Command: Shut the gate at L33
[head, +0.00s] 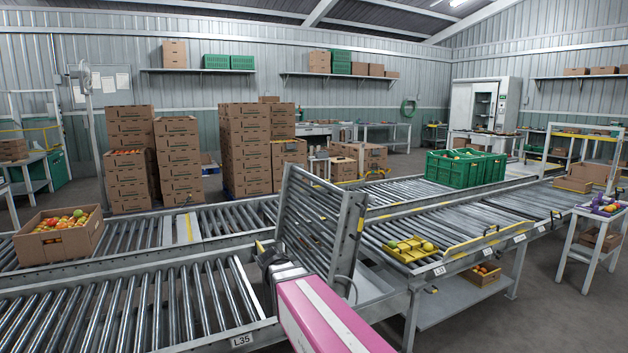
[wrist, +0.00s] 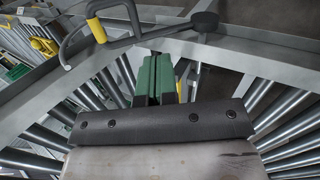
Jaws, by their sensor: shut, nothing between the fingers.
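The gate (head: 318,225) is a hinged section of roller conveyor in the middle of the line. It stands raised and steeply tilted above a gap between the L35 side and the side with the small label that seems to read L33 (head: 439,271). My gripper (wrist: 158,68) has its green fingers together and empty. In the wrist view they point at a grey metal beam (wrist: 260,53), with rollers on both sides; contact cannot be told. A curved handle with a yellow grip (wrist: 97,27) lies near them. In the head view my pink arm reaches the gate's lower left, and the fingertips are not clear.
The L35 conveyor (head: 160,340) lies at front left, with a carton of tomatoes (head: 62,240) behind it. A yellow tray (head: 411,250) sits on the right conveyor, green crates (head: 465,168) farther back. Stacked cartons (head: 246,150) stand behind. A small table (head: 598,213) is at far right.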

